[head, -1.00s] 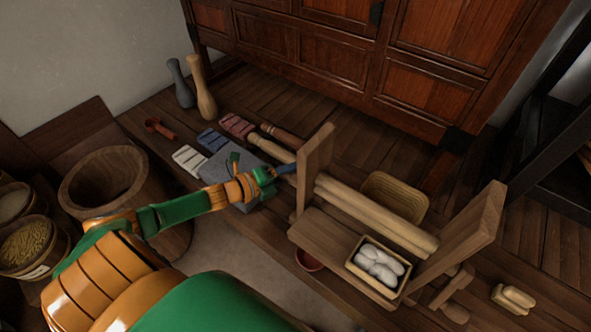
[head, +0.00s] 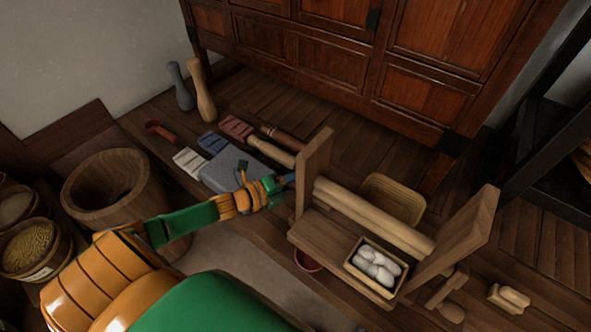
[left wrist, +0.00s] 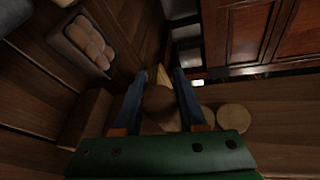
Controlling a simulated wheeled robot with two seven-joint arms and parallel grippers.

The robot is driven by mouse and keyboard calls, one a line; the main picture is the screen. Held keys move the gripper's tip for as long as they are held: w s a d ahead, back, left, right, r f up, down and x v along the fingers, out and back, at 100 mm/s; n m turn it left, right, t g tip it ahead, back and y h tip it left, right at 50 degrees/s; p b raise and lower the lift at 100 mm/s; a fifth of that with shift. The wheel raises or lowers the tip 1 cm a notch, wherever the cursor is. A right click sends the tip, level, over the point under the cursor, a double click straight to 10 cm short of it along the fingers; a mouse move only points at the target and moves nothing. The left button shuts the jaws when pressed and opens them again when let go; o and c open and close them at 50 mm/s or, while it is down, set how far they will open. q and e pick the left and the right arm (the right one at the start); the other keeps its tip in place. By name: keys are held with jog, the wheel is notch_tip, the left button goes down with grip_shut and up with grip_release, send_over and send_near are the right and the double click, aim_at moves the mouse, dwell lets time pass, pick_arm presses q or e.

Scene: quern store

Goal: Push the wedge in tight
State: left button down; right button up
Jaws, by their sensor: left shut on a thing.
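A wooden frame with two pale rollers (head: 370,212) between upright posts stands on the bench. In the left wrist view, the fingers (left wrist: 160,95) are closed around a brown, rounded wooden piece (left wrist: 160,102), which I take to be the wedge. A paler wooden tip shows just beyond it. How deep it sits in the post is hidden. The right gripper is not in view.
A box of white cotton (head: 377,267) sits at the frame's front, with a basket (head: 393,198) behind it. A grey stone block (head: 226,172) lies left of my gripper. A large wooden mortar (head: 105,187) stands at left. The cabinet (head: 330,65) closes off the back.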

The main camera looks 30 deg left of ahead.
pick_arm(q)
jog(key=shift+s+d+f, duration=0.2)
jog(key=shift+d+f, duration=0.1)
jog(key=c, duration=0.7)
grip_release()
jog(key=shift+d, duration=0.15)
jog(key=shift+o, duration=1.2)
jog(key=shift+w+d+r, duration=0.1)
jog(key=shift+d+r, duration=0.05)
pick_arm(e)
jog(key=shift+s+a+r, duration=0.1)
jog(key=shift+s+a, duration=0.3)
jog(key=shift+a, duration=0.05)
